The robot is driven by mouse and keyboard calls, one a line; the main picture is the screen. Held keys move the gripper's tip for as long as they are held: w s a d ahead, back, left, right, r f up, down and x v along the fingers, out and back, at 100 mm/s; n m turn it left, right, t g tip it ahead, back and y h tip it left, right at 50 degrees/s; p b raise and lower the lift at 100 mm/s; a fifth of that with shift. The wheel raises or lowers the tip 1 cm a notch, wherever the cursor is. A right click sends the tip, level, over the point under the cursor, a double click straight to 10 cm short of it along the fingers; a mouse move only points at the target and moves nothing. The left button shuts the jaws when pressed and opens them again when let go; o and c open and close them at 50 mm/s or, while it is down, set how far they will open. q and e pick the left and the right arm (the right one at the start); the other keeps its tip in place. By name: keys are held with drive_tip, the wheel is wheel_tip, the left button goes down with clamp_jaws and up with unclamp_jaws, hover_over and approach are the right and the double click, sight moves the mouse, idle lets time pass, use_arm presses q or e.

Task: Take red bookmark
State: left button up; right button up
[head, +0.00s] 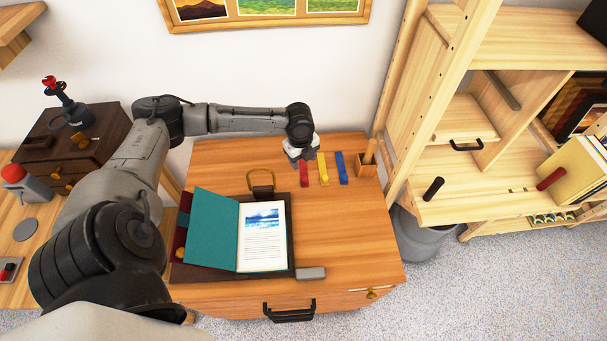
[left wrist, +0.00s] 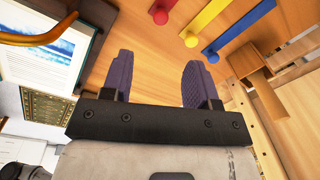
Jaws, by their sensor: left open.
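The red bookmark (head: 304,173) lies on the wooden desk top, leftmost in a row with a yellow bookmark (head: 323,169) and a blue bookmark (head: 341,168). My left gripper (head: 304,160) is over the far end of the red bookmark and hides part of it. In the left wrist view the gripper's two purple fingers (left wrist: 158,80) stand apart with nothing between them. The red bookmark's round end (left wrist: 161,15) shows at the top of that view, beyond the fingertips and apart from them. My right gripper is not in view.
An open book (head: 262,235) rests on a dark stand in the desk's middle. A small wooden holder (head: 367,165) stands right of the blue bookmark. A grey block (head: 311,273) lies near the front edge. A shelf unit (head: 470,205) stands to the right.

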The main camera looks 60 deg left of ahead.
sight(305, 179)
use_arm(q)
drive_tip(key=f, duration=0.3)
drive_tip(key=f+b, duration=0.1)
drive_tip(key=f, duration=0.3)
drive_tip(key=shift+w+f, duration=0.2)
drive_tip(key=shift+f, duration=0.05)
drive_tip(key=shift+w+f+b, duration=0.15)
drive_tip(key=shift+f+b, duration=0.45)
drive_tip(key=shift+f, duration=0.75)
drive_tip(key=shift+w+f+b, duration=0.1)
drive_tip(key=shift+f+b, duration=0.45)
drive_tip(key=shift+f, duration=0.75)
drive_tip(key=c, duration=1)
drive_tip(key=shift+r, duration=0.1)
